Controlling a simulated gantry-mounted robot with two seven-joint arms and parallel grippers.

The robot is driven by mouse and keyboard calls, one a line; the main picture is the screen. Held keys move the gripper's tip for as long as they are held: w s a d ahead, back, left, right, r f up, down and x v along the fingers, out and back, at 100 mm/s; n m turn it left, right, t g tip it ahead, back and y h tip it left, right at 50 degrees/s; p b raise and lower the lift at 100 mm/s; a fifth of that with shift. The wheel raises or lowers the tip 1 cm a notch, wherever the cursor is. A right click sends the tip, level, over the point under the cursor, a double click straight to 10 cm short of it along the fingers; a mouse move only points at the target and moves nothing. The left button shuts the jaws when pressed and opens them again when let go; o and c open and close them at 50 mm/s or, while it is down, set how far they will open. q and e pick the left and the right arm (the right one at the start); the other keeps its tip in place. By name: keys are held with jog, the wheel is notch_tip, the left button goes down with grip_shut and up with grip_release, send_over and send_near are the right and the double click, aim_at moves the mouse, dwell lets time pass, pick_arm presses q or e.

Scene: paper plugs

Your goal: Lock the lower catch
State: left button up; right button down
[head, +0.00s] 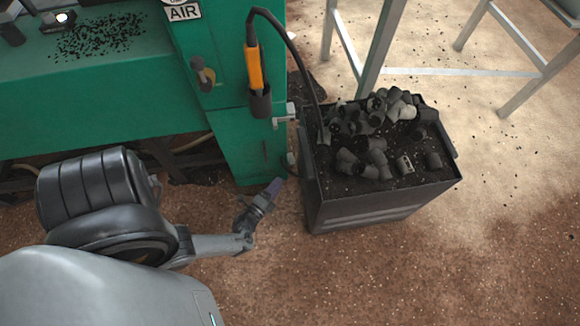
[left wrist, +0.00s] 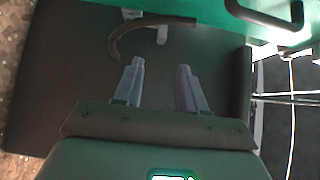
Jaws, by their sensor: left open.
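In the head view a small dark catch (head: 291,160) sits low on the right edge of the green machine (head: 235,150), close to the bin's left side. A silver catch (head: 284,115) is higher on the same edge. My left gripper (head: 274,187) is just below and left of the lower catch, apart from it. In the left wrist view my left gripper (left wrist: 161,70) is open, with nothing between its fingers. A curved dark piece with light metal mounts (left wrist: 150,30) lies ahead of the fingertips; I cannot tell for certain whether it is the lower catch. My right gripper is not in view.
A dark bin (head: 385,205) full of black plugs stands right of my left gripper. A hose runs from an orange-handled tool (head: 254,68) down towards the bin. A metal frame (head: 455,72) stands behind. The speckled floor in front is clear.

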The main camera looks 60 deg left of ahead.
aim_at(291, 165)
pick_arm(q)
jog(key=b+x, duration=0.1)
jog(key=x, duration=0.5)
jog(key=b+x, duration=0.1)
jog(key=x, duration=0.2)
jog(key=shift+s+a+b, duration=0.15)
jog(key=shift+a+b, duration=0.1)
jog(key=shift+b, duration=0.05)
jog(key=shift+a, duration=0.1)
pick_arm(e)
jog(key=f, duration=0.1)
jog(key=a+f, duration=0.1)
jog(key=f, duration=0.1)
pick_arm(q)
jog(key=shift+a+r, duration=0.1)
jog(key=shift+a, duration=0.1)
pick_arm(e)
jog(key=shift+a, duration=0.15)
pick_arm(q)
jog(key=shift+d, duration=0.1)
grip_shut()
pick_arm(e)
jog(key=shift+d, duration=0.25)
